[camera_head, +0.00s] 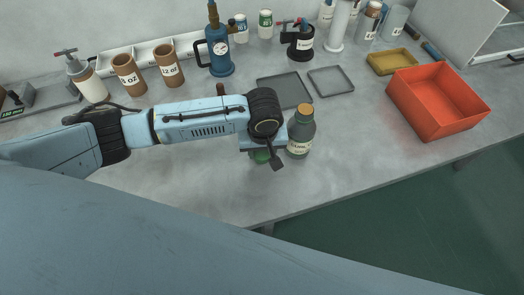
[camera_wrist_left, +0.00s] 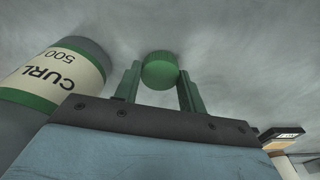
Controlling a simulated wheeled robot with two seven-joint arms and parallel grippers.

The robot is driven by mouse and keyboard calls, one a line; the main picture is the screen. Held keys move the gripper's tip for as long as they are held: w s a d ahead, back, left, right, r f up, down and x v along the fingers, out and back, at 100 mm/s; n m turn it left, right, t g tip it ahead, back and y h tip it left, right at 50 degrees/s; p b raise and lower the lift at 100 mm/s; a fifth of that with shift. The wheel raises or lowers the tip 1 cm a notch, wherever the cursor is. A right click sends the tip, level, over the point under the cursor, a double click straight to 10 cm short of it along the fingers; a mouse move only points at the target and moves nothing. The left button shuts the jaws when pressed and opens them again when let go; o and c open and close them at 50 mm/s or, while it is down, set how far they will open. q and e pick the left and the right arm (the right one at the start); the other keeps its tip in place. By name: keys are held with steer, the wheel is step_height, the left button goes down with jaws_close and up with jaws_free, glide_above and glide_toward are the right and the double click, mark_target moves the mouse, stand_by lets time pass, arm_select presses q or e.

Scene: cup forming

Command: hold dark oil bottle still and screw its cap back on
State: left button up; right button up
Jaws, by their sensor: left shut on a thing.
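The dark bottle (camera_head: 301,134) stands upright on the grey table, with a pale label and an orange-brown top. My left gripper (camera_head: 263,157) is just left of it and is shut on a green ribbed cap (camera_head: 259,156). In the left wrist view, the cap (camera_wrist_left: 160,70) sits between the two green fingers of my left gripper (camera_wrist_left: 158,82). A bottle (camera_wrist_left: 55,78) with a pale, green-banded label reading "CURL 500" shows beside the gripper there, apart from the cap. It appears to be the same dark bottle. My right gripper is out of view.
Two dark flat trays (camera_head: 331,81) lie behind the bottle. A red-orange bin (camera_head: 437,100) and a yellow tray (camera_head: 392,62) stand to the right. Brown cups (camera_head: 168,66), a blue pump with a gauge (camera_head: 219,55) and several containers line the back. The table front is mostly clear.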

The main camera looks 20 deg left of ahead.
mark_target(262, 153)
arm_select(q)
step_height(262, 153, up, 10)
steer(key=p, duration=0.1)
steer(key=shift+f, duration=0.25)
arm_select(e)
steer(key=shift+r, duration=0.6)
arm_select(q)
steer(key=w+a+r+m+b, duration=0.1)
steer(key=a+r+m+b, duration=0.3)
steer(key=a, duration=0.4)
step_height(262, 153, up, 3)
steer(key=shift+w+a+f+m+h+b, duration=0.15)
steer(key=shift+w+a+m+h+b, duration=0.15)
steer(key=shift+w+b, duration=0.15)
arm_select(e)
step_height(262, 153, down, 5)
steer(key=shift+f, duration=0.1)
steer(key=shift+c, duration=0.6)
arm_select(q)
steer(key=shift+s+f, duration=0.1)
steer(key=shift+s, duration=0.05)
